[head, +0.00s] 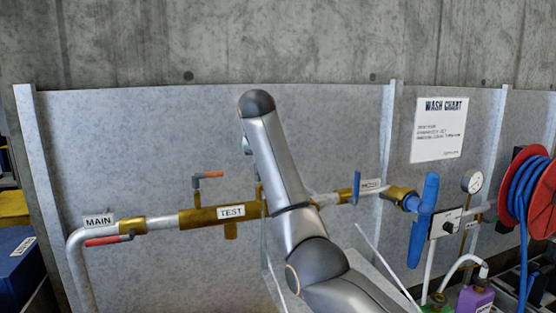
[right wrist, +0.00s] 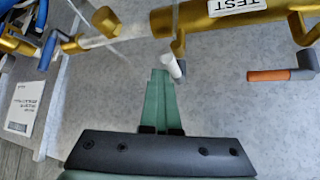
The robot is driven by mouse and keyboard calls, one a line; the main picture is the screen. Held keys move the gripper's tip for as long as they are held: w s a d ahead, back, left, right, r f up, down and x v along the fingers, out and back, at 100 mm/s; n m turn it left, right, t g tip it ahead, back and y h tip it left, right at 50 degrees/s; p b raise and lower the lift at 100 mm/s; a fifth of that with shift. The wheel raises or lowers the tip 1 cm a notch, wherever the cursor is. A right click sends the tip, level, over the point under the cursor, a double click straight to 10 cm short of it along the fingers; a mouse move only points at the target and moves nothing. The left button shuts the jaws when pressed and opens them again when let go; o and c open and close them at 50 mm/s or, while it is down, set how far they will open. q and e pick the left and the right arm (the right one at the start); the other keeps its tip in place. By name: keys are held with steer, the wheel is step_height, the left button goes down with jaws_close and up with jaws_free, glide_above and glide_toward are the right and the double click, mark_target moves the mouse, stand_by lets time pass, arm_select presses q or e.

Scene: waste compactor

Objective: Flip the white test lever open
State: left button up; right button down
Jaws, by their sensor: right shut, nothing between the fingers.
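The white test lever (right wrist: 173,66) hangs off the brass test body (right wrist: 205,15) in the right wrist view, which shows the pipework upside down. In the head view my right arm hides the lever. My right gripper (right wrist: 161,75) has green fingers, shut and empty. Its tips are right beside the white lever's free end; I cannot tell whether they touch. In the head view only a small green bit of this gripper shows behind the arm. The TEST label (head: 231,212) is on the brass body left of the arm. My left gripper is not in view.
An orange lever (head: 210,175) stands left of my arm, also in the wrist view (right wrist: 268,75). A red lever (head: 103,241) is under the MAIN label. A blue lever (head: 357,185) and a large blue handle (head: 424,220) are right. A metal panel (head: 130,150) backs the pipe.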

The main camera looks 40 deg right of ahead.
steer(key=shift+w+a+f, duration=0.1)
steer(key=shift+a+f, duration=0.05)
steer(key=shift+a, duration=0.35)
steer(key=shift+d, duration=0.15)
steer(key=s+d+r+p, duration=0.1)
steer(key=d+p, duration=0.1)
steer(key=d, duration=0.2)
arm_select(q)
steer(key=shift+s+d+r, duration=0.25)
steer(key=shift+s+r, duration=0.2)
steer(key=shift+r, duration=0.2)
arm_select(e)
steer(key=w+a+r, duration=0.1)
steer(key=a+r, duration=0.5)
steer(key=r, duration=0.1)
steer(key=shift+w+r, duration=0.25)
steer(key=shift+w, duration=0.05)
steer(key=shift+f, duration=0.1)
